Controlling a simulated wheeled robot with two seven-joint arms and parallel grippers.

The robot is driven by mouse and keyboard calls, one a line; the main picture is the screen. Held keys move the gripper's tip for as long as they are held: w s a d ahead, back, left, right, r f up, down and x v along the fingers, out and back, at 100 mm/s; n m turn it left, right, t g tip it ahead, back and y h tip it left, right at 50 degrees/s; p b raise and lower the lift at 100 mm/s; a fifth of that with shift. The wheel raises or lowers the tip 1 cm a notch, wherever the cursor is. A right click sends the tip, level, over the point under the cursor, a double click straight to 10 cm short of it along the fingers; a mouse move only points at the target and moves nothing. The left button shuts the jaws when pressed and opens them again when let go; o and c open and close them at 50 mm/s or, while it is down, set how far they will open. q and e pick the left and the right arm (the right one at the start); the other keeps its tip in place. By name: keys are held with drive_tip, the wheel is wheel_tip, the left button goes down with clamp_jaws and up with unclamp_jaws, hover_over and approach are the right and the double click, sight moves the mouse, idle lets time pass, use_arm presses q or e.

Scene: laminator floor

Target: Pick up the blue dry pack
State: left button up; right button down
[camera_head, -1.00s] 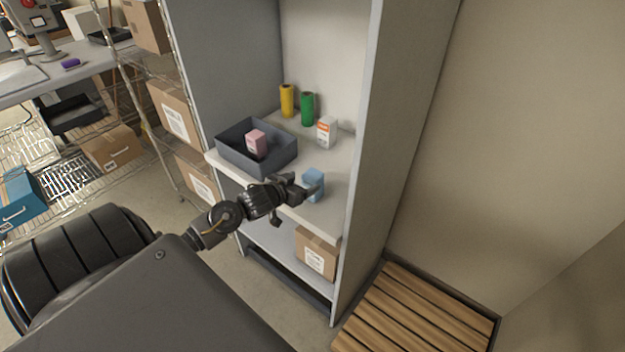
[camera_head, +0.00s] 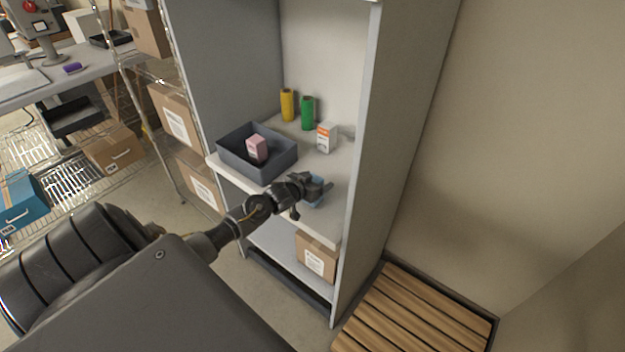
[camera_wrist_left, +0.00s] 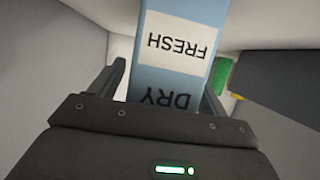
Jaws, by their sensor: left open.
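The blue dry pack (camera_head: 317,194) stands on the cabinet shelf (camera_head: 321,221) near its front edge, partly hidden behind my left gripper (camera_head: 322,189) in the head view. In the left wrist view the pack (camera_wrist_left: 178,50) fills the middle, with a white FRESH label and the word DRY upside down. My left gripper (camera_wrist_left: 164,82) is open, with one finger on each side of the pack. I cannot tell whether the fingers touch it. My right gripper is not in view.
A grey bin (camera_head: 229,154) with a pink pack (camera_head: 257,149) stands left on the same shelf. A white and orange box (camera_head: 326,138), a green roll (camera_head: 307,113) and a yellow roll (camera_head: 287,105) stand behind. The cabinet's side panel (camera_head: 365,150) rises close on the right.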

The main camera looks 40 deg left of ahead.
use_arm(q)
drive_tip(key=c, duration=1.2)
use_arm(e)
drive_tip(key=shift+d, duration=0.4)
use_arm(q)
drive_tip(key=shift+r, duration=0.1)
